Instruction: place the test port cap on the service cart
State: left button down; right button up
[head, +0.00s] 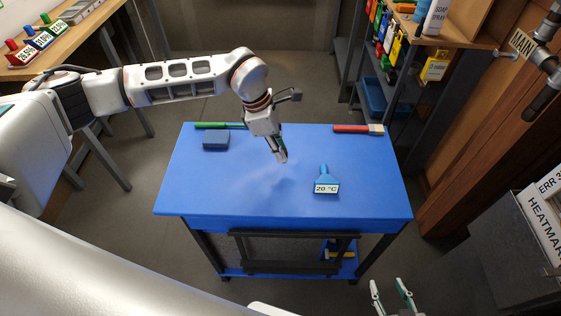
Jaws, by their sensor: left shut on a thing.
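The blue service cart (235,195) stands in the middle of the head view. My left gripper (282,158) hangs over the middle of the cart top, fingers pointing down. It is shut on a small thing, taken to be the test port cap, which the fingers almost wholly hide. I cannot tell whether it touches the cart top. My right gripper (391,288) is at the bottom edge of the view, in front of the cart, with its fingers apart and nothing between them.
On the cart are a blue tool labelled 20 °C (326,181), a red-handled brush (358,129), a green-handled tool (219,126) and a dark grey block (216,140). The front left of the cart top is bare. Shelving (389,80) stands behind right, a wooden bench (75,38) at upper left.

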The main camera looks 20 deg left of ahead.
pick_arm(q)
jog(key=shift+f, duration=0.95)
notch_tip(320, 180, down, 4)
jog(key=shift+r, duration=0.2)
jog(key=c, duration=2)
grip_release()
jog(key=shift+o, duration=0.2)
jog(key=shift+r, duration=0.15)
jog(key=w+v, duration=0.1)
jog(key=v, duration=1)
jog(key=shift+s+r, duration=0.4)
jog(key=shift+s, duration=0.1)
jog(key=shift+a, duration=0.15)
